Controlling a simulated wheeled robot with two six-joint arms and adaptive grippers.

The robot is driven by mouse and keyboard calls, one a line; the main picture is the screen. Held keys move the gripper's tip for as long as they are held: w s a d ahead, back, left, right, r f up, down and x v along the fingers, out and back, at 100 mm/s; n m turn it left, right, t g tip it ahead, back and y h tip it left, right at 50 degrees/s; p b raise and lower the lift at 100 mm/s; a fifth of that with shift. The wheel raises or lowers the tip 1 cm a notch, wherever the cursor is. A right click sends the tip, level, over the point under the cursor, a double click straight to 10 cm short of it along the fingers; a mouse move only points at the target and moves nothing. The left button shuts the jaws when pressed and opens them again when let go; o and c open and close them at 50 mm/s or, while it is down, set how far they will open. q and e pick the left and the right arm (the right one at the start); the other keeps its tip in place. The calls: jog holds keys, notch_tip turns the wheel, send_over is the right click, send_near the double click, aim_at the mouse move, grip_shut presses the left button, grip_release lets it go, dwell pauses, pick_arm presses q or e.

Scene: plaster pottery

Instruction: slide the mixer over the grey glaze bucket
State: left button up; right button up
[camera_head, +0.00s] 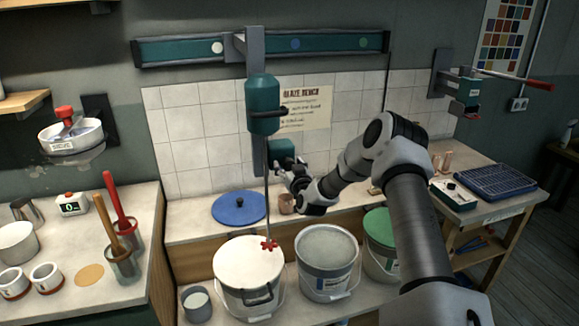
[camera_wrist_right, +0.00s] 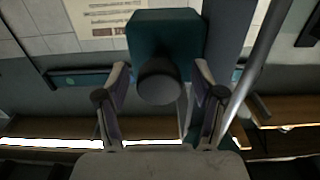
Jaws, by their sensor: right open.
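The mixer has a teal motor body (camera_head: 263,104) hung from a wall rail (camera_head: 170,50), and a thin rod down to a red stirrer (camera_head: 269,245). The stirrer shows over the right part of the white bucket (camera_head: 248,270). The grey glaze bucket (camera_head: 327,252) stands right of it, open, with grey contents. A teal block (camera_head: 282,150) shows below the motor; in the right wrist view it bears a dark round knob (camera_wrist_right: 160,82). My right gripper (camera_head: 284,172) is at this block, its open fingers (camera_wrist_right: 160,100) on either side of the knob. My left gripper is out of view.
A green bucket (camera_head: 381,240) stands right of the grey one. A blue lid (camera_head: 239,207) and a small brown cup (camera_head: 287,203) lie on the ledge behind. The rail bears white, blue and green dots. My right arm crosses above the buckets.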

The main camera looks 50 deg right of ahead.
jog(key=v, duration=1.2)
jog(key=shift+f, duration=0.1)
